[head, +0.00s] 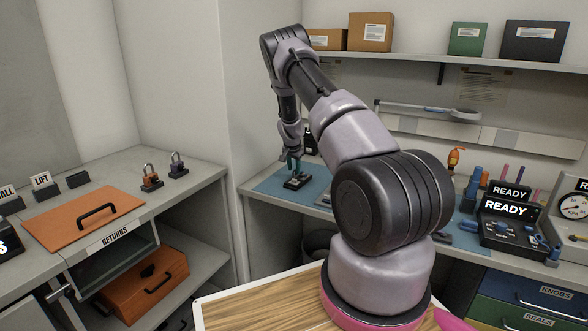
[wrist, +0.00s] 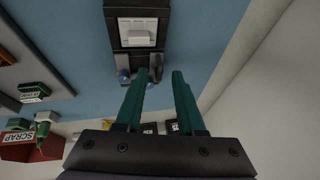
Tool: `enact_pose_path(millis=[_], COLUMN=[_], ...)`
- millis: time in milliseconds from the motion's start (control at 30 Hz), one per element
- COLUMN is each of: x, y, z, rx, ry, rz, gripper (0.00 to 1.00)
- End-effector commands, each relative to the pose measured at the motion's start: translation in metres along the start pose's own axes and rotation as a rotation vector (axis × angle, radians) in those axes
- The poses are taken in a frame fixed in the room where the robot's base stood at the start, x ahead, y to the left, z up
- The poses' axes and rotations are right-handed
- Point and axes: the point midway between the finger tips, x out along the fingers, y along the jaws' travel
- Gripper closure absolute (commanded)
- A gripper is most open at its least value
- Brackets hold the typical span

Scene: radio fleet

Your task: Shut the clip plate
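A small black device (wrist: 130,45) with a white labelled face and a pale raised block lies on the blue mat. It is at the top of the wrist view, with two small blue-grey parts at its near end. In the head view, a dark device (head: 297,182) lies on the mat below my gripper (head: 292,166). I cannot tell for sure which part is the clip plate or how far it stands open. My gripper also shows in the wrist view (wrist: 160,73), its two green fingers apart with nothing between them. Whether a fingertip touches the device is unclear.
The blue mat (head: 264,187) covers part of the back bench. In the wrist view a red SCRAP bin (wrist: 30,142) stands lower left, and a pale wall is at right. READY units (head: 502,222) stand on the right bench. A left counter carries an orange panel (head: 70,222) and two padlocks.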

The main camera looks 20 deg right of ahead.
Motion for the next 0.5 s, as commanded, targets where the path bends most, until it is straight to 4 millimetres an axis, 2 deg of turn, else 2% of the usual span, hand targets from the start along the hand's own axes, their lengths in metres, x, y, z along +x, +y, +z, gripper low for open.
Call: enact_pose_path(millis=[33,67,100,500], x=[-0.0001,-0.0001,-0.0002,-0.0003], y=[0.0000,0.0001,0.0001,0.0002], z=[0.0000,0.0000,0.0000,0.0000], rx=[0.000,0.000,0.000,0.000], ry=[0.000,0.000,0.000,0.000], rz=[0.000,0.000,0.000,0.000], gripper=[0.83,0.95,1.00,1.00])
